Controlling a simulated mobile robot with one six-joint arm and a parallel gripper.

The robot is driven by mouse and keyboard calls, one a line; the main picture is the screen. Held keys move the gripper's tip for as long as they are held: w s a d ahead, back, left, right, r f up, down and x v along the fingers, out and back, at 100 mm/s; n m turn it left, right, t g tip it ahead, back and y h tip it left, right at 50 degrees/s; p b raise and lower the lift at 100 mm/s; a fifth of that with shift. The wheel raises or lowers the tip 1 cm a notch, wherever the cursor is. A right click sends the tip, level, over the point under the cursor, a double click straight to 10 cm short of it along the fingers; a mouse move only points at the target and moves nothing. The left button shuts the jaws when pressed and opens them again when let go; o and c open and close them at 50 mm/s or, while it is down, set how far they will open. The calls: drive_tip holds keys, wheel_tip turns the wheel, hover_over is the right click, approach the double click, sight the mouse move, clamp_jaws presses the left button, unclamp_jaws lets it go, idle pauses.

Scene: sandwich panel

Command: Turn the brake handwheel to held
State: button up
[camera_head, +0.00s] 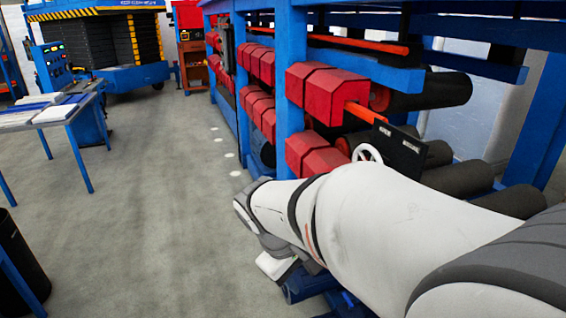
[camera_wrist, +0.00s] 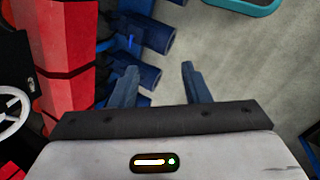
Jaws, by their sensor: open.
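The brake handwheel (camera_head: 367,155) is a white spoked wheel beside a black plate (camera_head: 398,150) on the machine's right side in the head view. My arm hides its lower part. In the wrist view the handwheel (camera_wrist: 14,112) shows at the left edge, partly cut off. My gripper (camera_wrist: 157,80) is open and empty, its two blue-grey fingers apart over the floor and blue parts. It is to the right of the handwheel in that view and not touching it. In the head view my arm covers the space in front of the wheel.
Red angular housings (camera_head: 325,92) line the blue frame (camera_head: 291,75), with dark rollers (camera_head: 440,92) behind them. In the wrist view a red housing (camera_wrist: 66,60) stands between the handwheel and my gripper. A table (camera_head: 60,112) stands at the left. The grey floor (camera_head: 150,200) between is clear.

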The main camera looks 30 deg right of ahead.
drive_tip(key=w+d+r+n+h, duration=0.1)
drive_tip(key=w+d+n+h, duration=0.3)
drive_tip(key=d, duration=0.6)
drive_tip(key=w+d+r+n+g+h+p, duration=0.1)
drive_tip(key=w+d+n+h, duration=0.3)
drive_tip(key=d, duration=0.7)
drive_tip(key=w+d+r+n+g+h, duration=0.1)
drive_tip(key=w+d+r+n+h, duration=0.2)
drive_tip(key=d, duration=0.7)
drive_tip(key=shift+w+d+n+h+p, duration=0.15)
drive_tip(key=shift+w+d+n+h, duration=0.05)
drive_tip(key=shift+w+h, duration=0.45)
drive_tip(key=shift+w+d+n+h+p, duration=0.15)
drive_tip(key=shift+w+d+n+h, duration=0.05)
drive_tip(key=shift+w+h, duration=0.4)
drive_tip(key=shift+f, duration=0.1)
clamp_jaws()
